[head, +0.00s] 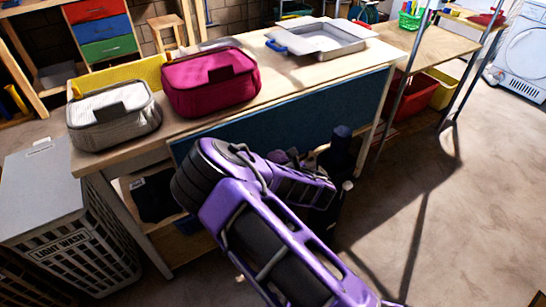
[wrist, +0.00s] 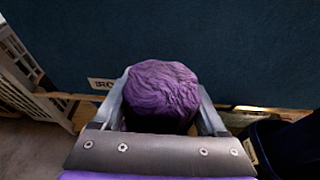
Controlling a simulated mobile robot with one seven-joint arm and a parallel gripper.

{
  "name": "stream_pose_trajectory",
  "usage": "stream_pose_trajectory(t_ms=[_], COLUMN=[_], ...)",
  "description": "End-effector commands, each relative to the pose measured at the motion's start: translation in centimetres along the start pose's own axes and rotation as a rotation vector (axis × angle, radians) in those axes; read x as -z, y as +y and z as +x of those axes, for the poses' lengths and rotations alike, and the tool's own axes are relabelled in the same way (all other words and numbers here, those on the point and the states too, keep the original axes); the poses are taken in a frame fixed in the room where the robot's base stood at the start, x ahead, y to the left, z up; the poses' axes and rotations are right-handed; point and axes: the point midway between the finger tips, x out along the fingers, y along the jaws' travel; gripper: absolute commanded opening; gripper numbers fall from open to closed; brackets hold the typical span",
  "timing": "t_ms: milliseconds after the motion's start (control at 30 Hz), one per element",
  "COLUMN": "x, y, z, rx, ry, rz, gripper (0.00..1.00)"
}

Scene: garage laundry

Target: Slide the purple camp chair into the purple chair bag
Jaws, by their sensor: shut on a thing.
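In the wrist view, a round, wrinkled purple fabric end (wrist: 160,88) sits between the fingers of my gripper (wrist: 160,112). I take it for the purple camp chair, rolled up and seen end-on. My gripper is shut on it, with a finger along each side. The rest of the chair is hidden below and behind the gripper. In the head view, my purple and black arm covers most of the gripper and the chair. I cannot make out the purple chair bag in either view.
A dark blue panel (head: 300,110) fronts the workbench (head: 270,62). A dark upright cylinder (head: 341,150) stands close by on the right, also in the wrist view (wrist: 288,145). A grey laundry hamper (head: 75,225) stands left. Magenta (head: 210,85) and grey (head: 115,115) cases lie on the bench. Floor at right is clear.

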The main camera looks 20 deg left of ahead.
Motion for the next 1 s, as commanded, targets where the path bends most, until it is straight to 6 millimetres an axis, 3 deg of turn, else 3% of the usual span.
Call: stream_pose_trajectory(t_ms=[700,733,867,1000], x=[0.54,0.49,0.55,0.66], y=[-0.09,-0.09,-0.06,-0.05], z=[0.26,0.26,0.25,0.24], rx=[0.001,0.001,0.001,0.001], ry=[-0.006,-0.007,-0.005,-0.003], rz=[-0.002,-0.002,-0.001,-0.001], gripper=[0.00,0.79,1.00,1.00])
